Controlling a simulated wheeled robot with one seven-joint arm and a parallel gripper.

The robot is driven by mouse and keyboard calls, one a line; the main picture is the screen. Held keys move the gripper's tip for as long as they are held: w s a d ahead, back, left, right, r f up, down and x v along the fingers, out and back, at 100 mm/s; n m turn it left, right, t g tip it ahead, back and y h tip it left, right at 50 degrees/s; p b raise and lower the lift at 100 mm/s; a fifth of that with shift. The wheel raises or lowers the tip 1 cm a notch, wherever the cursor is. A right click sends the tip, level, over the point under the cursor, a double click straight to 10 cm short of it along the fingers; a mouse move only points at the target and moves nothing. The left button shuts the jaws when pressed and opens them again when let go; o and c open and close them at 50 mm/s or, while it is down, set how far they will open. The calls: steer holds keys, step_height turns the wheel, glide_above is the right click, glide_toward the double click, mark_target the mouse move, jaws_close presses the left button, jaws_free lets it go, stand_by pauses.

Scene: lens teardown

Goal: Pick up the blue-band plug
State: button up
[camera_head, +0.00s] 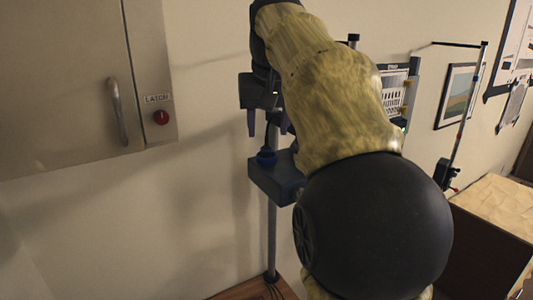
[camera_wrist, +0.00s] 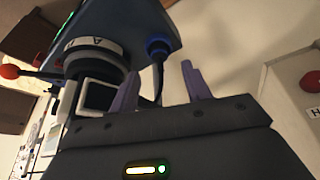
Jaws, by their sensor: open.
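The blue-band plug (camera_head: 266,155) shows as a small dark plug with a blue collar, upright on top of a dark blue box (camera_head: 262,183) on a pole. In the wrist view the blue collar (camera_wrist: 157,46) lies against the box (camera_wrist: 120,22), and a dark cable runs from it toward my gripper. My gripper (camera_head: 268,124) is just above the plug, fingers pointing down. Its two purple fingers (camera_wrist: 160,88) are apart, one on each side of the cable in the wrist view. The fingers do not visibly touch the plug. My arm hides the box's right part.
A black cylinder with a white lettered ring (camera_wrist: 90,48) stands close beside the plug. A grey cabinet (camera_head: 65,80) with a handle and red button (camera_head: 161,117) is on the left. A cardboard box (camera_head: 495,215) and another pole (camera_head: 465,115) are on the right.

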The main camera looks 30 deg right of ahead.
mark_target(266, 146)
steer(key=shift+p+x, duration=0.4)
steer(key=shift+x, duration=2.15)
steer(key=c, duration=1)
steer(key=shift+r, duration=0.2)
steer(key=shift+r, duration=4.85)
